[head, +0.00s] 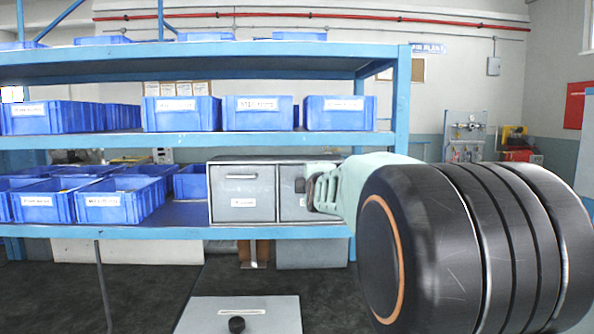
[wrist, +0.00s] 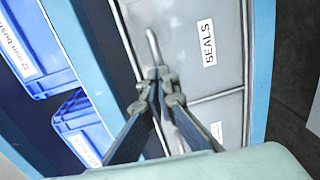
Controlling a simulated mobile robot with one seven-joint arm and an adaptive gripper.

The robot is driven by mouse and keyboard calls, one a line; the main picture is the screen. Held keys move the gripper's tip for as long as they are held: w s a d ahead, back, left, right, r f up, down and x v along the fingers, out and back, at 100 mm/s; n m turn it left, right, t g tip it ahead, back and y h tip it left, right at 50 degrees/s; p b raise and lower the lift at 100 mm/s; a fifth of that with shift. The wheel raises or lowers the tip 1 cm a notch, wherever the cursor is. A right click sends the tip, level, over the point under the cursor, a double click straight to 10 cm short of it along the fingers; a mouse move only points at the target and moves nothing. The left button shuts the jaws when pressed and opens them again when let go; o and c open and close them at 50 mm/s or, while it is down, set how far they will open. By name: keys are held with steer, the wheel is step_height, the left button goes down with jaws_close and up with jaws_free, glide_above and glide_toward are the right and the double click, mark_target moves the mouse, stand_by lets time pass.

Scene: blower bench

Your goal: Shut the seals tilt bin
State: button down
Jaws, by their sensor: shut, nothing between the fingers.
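The seals tilt bin has a grey front (wrist: 190,50) with a white SEALS label, sideways in the wrist view. Its pale bar handle (wrist: 152,45) runs along the side nearer the blue bins. In the head view it is the right front (head: 289,183) of a grey two-bin cabinet, partly hidden by my gripper (head: 313,190). My gripper is shut and empty, its fingertips (wrist: 164,78) together at the near end of the handle in the wrist view. I cannot tell whether they touch it. The front looks close to flush; any small tilt cannot be made out.
The neighbouring grey bin (head: 242,192) is left of it and looks shut. Blue bins (head: 122,199) fill the shelf to the left, and more (head: 258,112) stand above. A blue rack post (head: 401,105) is at the right. A grey box with a black knob (head: 240,312) stands low in front.

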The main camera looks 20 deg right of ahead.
steer(key=shift+w+d+r+p, duration=0.2)
steer(key=shift+w+r+p, duration=0.1)
steer(key=shift+w+p, duration=0.35)
stand_by(0.4)
